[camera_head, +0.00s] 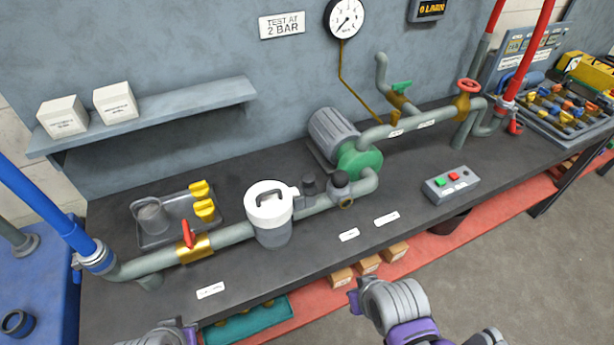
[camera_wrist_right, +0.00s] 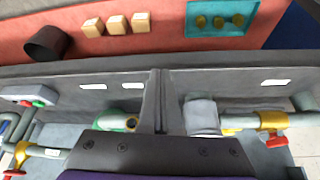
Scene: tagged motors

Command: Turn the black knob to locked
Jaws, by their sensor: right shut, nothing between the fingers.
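I cannot tell which is the black knob, nor read any lock marking. In the right wrist view, my right gripper (camera_wrist_right: 157,76) is shut and empty, in front of the bench, apart from the knobs. Its fingers and body hide part of the pipe there. Only parts of my left arm show at the bottom of the head view; its gripper is out of sight.
The pipe run includes a red-handled brass valve (camera_head: 189,236), a green pump (camera_head: 361,161) and a red wheel valve (camera_head: 468,86). A button box (camera_head: 450,184) stands right of it, and a tray (camera_head: 155,238) stands at left. The bench front (camera_head: 300,272) is mostly clear.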

